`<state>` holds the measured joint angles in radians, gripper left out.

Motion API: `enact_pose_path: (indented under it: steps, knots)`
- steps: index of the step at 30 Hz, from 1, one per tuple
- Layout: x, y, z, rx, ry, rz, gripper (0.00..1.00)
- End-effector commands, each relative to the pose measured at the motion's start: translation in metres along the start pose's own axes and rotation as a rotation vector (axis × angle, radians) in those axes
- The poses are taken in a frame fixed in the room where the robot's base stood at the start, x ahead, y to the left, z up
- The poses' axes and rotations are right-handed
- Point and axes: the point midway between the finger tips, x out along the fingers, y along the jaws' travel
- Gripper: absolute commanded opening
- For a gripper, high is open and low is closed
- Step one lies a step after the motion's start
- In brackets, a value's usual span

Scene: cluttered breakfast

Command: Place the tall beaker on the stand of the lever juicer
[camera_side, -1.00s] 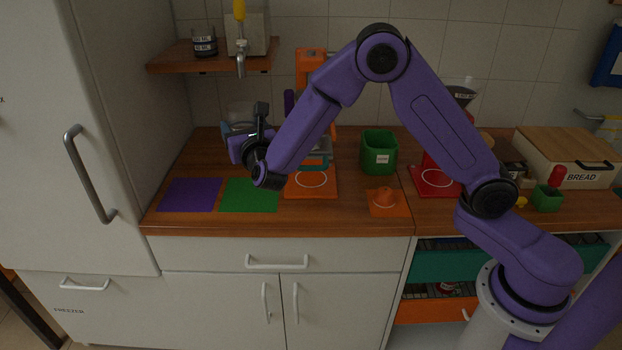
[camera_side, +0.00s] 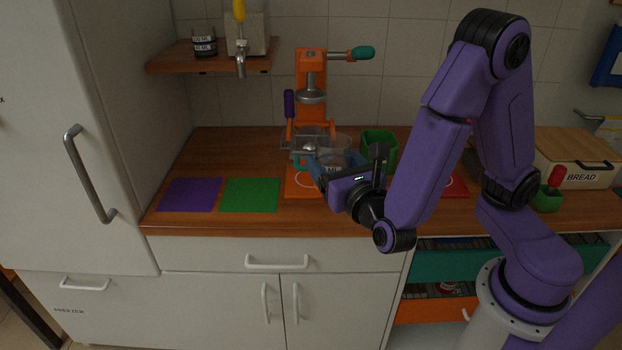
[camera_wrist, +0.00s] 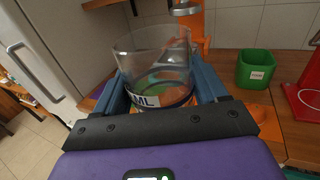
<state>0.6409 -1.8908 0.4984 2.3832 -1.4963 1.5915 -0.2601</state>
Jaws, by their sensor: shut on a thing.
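The clear beaker (camera_side: 333,148), with a white label marked "ML", is between the blue fingers of my gripper (camera_side: 322,166). In the wrist view the fingers are shut on both sides of the beaker (camera_wrist: 152,55), which looks roughly upright. The orange lever juicer (camera_side: 311,72) stands at the back of the counter, its teal-tipped lever (camera_side: 364,53) out to the right. Its orange base (camera_side: 297,188) has a white ring, partly hidden by my gripper. The beaker is in front of the juicer's right side in the side view; I cannot tell its exact height above the base.
A green container (camera_side: 381,143) is close to the right of the beaker. Purple (camera_side: 190,194) and green (camera_side: 249,195) mats lie clear at left. A red-based device (camera_wrist: 303,98) is farther right. A shelf (camera_side: 190,60) with a jar hangs at upper left.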

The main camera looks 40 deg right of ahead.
Motion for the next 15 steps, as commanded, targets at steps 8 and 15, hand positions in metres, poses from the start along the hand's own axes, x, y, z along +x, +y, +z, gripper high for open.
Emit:
enact_pose_path:
  steps: [8,15]
  knots:
    - [-0.032,-0.046,0.009,0.002,0.0,0.004,0.35]
    - [-0.048,-0.074,0.015,-0.001,0.0,0.007,0.35]
